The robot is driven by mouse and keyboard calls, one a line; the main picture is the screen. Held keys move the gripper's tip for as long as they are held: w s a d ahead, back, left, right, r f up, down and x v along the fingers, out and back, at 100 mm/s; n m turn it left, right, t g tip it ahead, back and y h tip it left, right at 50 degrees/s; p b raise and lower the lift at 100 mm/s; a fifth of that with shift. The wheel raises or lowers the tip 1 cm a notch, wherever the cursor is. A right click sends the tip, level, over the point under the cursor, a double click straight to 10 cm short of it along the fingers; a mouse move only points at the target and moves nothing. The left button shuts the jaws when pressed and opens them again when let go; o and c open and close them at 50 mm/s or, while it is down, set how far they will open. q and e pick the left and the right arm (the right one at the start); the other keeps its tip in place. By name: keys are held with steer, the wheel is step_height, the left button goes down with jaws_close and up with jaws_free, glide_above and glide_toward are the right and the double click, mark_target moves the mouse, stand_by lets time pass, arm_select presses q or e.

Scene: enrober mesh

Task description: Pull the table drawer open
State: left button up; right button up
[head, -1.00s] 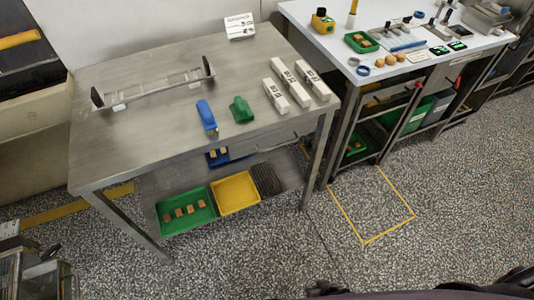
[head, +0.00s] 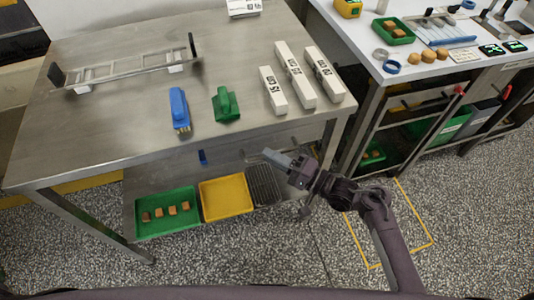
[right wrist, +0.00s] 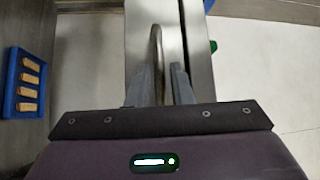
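The steel table (head: 130,115) stands in front of me. The drawer front (right wrist: 139,35) shows in the right wrist view as a steel band beside the table's edge, and it looks closed. Its curved handle (right wrist: 156,45) stands out from it. My right gripper (head: 272,156) is at the table's front edge, below the white blocks. In the right wrist view its two fingers (right wrist: 164,80) are apart, with the handle between them and a small gap on the right side. I cannot tell whether the left finger touches the handle. My left gripper is not in view.
On the table lie a blue brush (head: 179,108), a green tool (head: 226,104), white blocks (head: 293,75) and a metal frame (head: 125,70). Below are a green tray (head: 167,224) and a yellow tray (head: 226,196). A white workbench (head: 425,75) stands right. The floor in front is clear.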

steer(key=shift+x, duration=0.8)
steer(key=shift+a, duration=0.15)
jaws_close()
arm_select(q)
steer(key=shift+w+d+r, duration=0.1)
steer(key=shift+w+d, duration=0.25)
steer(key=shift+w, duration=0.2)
